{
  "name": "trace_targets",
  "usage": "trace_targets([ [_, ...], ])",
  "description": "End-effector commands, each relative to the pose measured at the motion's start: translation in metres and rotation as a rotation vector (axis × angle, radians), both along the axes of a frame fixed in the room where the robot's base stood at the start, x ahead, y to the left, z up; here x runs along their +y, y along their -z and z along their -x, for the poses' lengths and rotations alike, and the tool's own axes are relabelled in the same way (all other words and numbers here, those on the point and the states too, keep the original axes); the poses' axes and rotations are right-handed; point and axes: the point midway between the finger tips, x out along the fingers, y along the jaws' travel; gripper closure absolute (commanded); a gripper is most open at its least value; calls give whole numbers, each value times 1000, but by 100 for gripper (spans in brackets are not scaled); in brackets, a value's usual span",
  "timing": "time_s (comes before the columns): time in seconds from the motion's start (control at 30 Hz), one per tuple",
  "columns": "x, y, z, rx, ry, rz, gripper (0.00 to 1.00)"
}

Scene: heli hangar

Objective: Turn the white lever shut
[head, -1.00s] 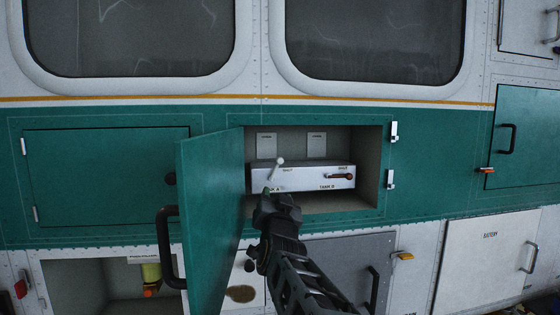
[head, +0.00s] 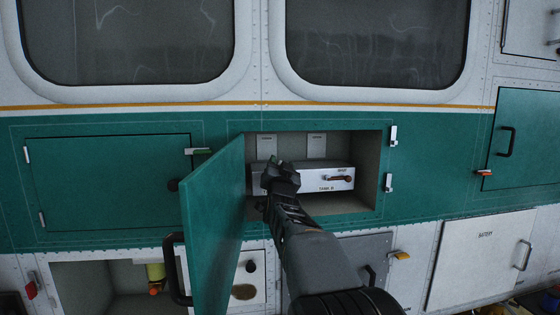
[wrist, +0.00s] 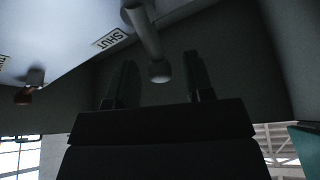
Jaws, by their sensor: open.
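The white lever (wrist: 147,32) shows in the wrist view as a pale rod with a round knob, angled out from the panel beside a "SHUT" label. Its knob lies between my two fingertips in the picture; I see no contact. My gripper (wrist: 160,84) is open, with one finger on each side of the knob. In the head view my gripper (head: 279,168) reaches into the open bay and hides the lever. The silver panel (head: 322,186) carries a "TANK B" label at its right.
A second, brown lever (head: 340,179) sits on the panel's right. The green door (head: 213,225) stands open left of my arm, with a black handle (head: 173,270). The bay's walls lie close around my gripper. An open lower compartment (head: 125,285) holds a yellow item.

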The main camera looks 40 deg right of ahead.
Motion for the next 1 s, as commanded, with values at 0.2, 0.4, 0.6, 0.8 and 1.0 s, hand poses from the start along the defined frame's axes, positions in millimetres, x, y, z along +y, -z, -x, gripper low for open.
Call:
trace_targets([
  [0.2,-4,-3,-6,0,0,0,52],
  [0.4,-4,-2,-6,0,0,0,52],
  [0.6,-4,-2,-6,0,0,0,68],
  [0.8,-4,-2,-6,0,0,0,87],
  [1.0,-4,-3,-6,0,0,0,100],
])
